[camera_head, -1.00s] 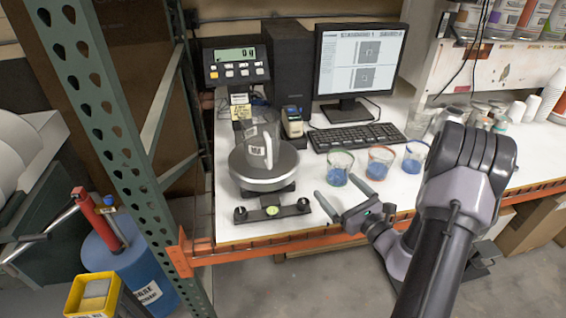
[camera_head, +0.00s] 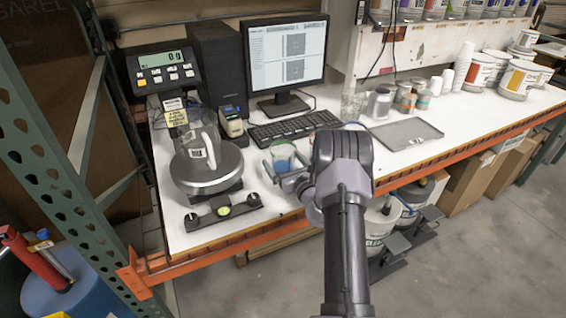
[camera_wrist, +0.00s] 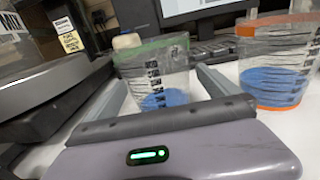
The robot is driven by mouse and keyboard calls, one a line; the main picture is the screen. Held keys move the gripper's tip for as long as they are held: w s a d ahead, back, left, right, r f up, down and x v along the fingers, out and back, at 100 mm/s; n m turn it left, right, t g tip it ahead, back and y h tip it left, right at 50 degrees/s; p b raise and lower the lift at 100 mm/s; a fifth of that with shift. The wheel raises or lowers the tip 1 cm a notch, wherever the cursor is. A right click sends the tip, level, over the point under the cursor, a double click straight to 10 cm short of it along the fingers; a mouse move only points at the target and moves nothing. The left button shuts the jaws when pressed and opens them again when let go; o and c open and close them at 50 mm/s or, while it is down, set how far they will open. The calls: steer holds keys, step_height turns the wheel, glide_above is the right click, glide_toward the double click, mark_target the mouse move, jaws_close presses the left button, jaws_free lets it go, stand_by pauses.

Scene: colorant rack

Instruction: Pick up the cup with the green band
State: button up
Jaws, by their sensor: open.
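The cup with the green band (camera_head: 284,157) stands upright on the white bench, in front of the keyboard. It is clear, with blue liquid in the bottom. In the wrist view the cup (camera_wrist: 154,88) shows ahead, between the two fingers. My gripper (camera_head: 279,160) is open, with a finger along each side of the cup. I cannot tell whether either finger touches it. In the wrist view my gripper (camera_wrist: 163,77) shows a gap beside the cup on the right. The cup's base is partly hidden behind the gripper body.
A cup with an orange band (camera_wrist: 275,75) stands close on the right, just beyond the right finger. The keyboard (camera_head: 295,128) and monitor (camera_head: 286,55) are behind. A grey tray (camera_head: 405,133) lies on the right.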

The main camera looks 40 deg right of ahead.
steer(key=shift+w, duration=0.2)
steer(key=shift+r, duration=0.1)
steer(key=c, duration=1.5)
steer(key=shift+r, duration=0.15)
